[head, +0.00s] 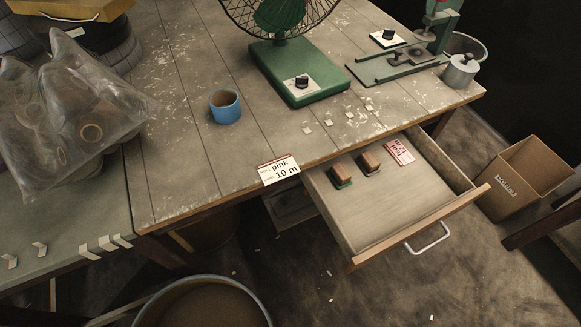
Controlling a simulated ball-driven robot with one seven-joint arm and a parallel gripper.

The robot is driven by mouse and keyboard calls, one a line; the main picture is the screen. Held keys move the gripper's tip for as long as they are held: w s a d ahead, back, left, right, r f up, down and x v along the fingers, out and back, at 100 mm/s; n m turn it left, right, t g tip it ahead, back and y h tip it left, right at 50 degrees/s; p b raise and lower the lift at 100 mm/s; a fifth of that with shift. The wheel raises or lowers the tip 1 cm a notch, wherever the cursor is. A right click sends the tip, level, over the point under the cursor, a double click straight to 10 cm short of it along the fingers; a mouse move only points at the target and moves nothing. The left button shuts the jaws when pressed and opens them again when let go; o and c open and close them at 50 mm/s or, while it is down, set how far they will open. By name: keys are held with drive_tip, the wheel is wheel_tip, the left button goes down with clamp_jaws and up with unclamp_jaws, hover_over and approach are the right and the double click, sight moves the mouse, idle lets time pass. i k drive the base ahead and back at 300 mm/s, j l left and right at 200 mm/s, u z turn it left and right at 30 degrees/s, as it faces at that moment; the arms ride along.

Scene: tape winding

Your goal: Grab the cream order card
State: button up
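A pale cream-white order card (279,171) with a red band lies near the table's front edge, left of the open drawer. It reads "pink" and "10 m" in dark print. A second card (399,152), pinkish with red print, lies in the drawer at its back; its text looks like "teal 12 m". My gripper is not in view, and nothing covers either card.
The open drawer (398,215) juts out in front of the table (185,170) and holds two brown-topped stamps. A cardboard box (525,175) stands right; a round bin (205,305) stands in front.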

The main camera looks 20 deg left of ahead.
sight(275, 169)
drive_tip(key=k+j+u, duration=0.15)
drive_tip(key=u, duration=0.25)
drive_tip(key=k+j+u, duration=0.2)
drive_tip(key=u, duration=0.2)
